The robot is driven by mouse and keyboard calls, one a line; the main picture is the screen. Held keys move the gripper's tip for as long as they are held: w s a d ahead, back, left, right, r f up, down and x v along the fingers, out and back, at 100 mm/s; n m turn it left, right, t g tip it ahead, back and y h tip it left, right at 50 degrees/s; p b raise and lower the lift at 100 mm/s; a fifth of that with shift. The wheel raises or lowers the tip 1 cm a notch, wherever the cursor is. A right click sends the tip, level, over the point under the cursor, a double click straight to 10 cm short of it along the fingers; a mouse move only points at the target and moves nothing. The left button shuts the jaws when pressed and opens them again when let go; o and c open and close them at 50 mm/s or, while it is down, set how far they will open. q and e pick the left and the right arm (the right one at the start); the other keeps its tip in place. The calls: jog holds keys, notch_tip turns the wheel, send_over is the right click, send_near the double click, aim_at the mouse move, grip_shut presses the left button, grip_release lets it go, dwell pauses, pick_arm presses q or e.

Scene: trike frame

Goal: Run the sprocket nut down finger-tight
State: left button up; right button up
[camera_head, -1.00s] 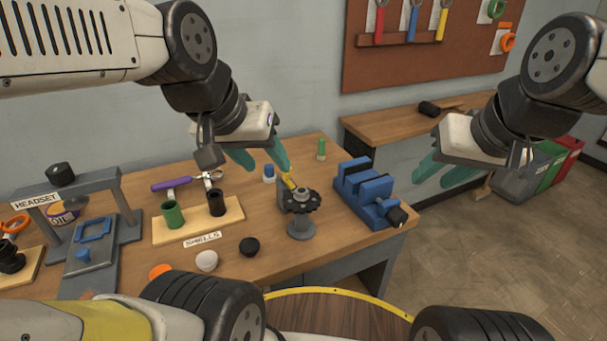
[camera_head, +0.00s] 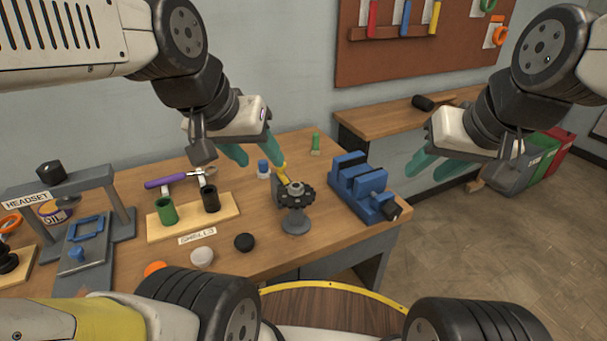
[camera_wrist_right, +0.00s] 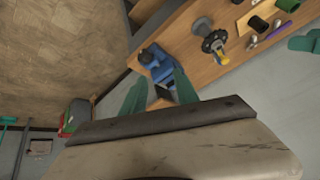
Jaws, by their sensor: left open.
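The dark toothed sprocket (camera_head: 296,196) sits level on a grey stand (camera_head: 296,222) near the table's front edge. A grey nut-like piece (camera_head: 296,187) shows at its centre; how far down it sits I cannot tell. A yellow piece (camera_head: 282,174) stands at the sprocket's far left side, and also shows in the right wrist view (camera_wrist_right: 222,57). My left gripper (camera_head: 262,160) is open above and behind the sprocket, one teal fingertip close to the yellow piece; contact is unclear. My right gripper (camera_head: 433,168) is open and empty, right of the table; its parted fingers show in the wrist view (camera_wrist_right: 158,88).
A blue vise (camera_head: 362,188) stands right of the sprocket. Bins (camera_head: 540,160) stand on the floor at right.

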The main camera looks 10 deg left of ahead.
jog(key=shift+o, duration=0.4)
jog(key=shift+o, duration=1.2)
jog(key=shift+w, duration=0.1)
jog(key=n+g+h, duration=0.2)
jog(key=n+g, duration=0.4)
jog(key=n, duration=2.4)
send_over(296, 186)
notch_tip(296, 186, down, 8)
jog(key=shift+w+r, duration=0.1)
jog(key=shift+f+n, duration=0.3)
jog(key=shift+n, duration=0.1)
notch_tip(296, 186, down, 8)
jog(key=shift+r, duration=0.25)
grip_shut()
